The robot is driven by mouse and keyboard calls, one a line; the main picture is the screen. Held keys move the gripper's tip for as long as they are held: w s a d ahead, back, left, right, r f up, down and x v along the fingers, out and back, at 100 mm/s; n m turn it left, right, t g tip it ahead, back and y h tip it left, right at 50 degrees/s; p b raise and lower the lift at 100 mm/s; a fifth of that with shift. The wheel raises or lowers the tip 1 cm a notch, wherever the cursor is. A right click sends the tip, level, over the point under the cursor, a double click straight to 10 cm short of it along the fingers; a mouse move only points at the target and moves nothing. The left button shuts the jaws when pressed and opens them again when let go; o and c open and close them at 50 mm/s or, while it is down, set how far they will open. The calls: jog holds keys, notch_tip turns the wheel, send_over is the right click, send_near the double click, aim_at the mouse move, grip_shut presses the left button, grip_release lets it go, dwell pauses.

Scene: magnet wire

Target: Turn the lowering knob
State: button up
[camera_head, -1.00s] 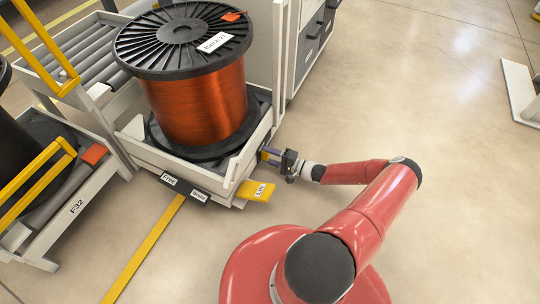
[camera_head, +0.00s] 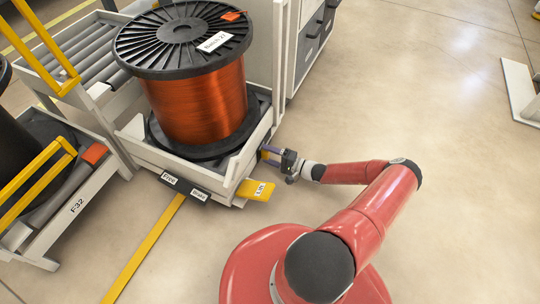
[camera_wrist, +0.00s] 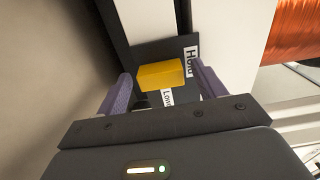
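The yellow lowering knob (camera_wrist: 162,74) sits on a dark plate in the wrist view, between a "Hold" label and a partly hidden label that starts "Low". My gripper (camera_wrist: 163,88) is open, with one purple finger on each side of the knob and a narrow gap showing on each side. In the head view my gripper (camera_head: 272,155) is at the right side of the white spool stand (camera_head: 262,133), where the knob is mostly hidden.
A large copper wire spool (camera_head: 205,105) stands on the stand. A roller conveyor (camera_head: 85,55) is at the left.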

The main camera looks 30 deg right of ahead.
jog(key=v, duration=0.7)
jog(key=shift+s+d, duration=0.25)
jog(key=shift+s, duration=0.1)
jog(key=shift+r+p, duration=0.1)
jog(key=shift+p, duration=0.2)
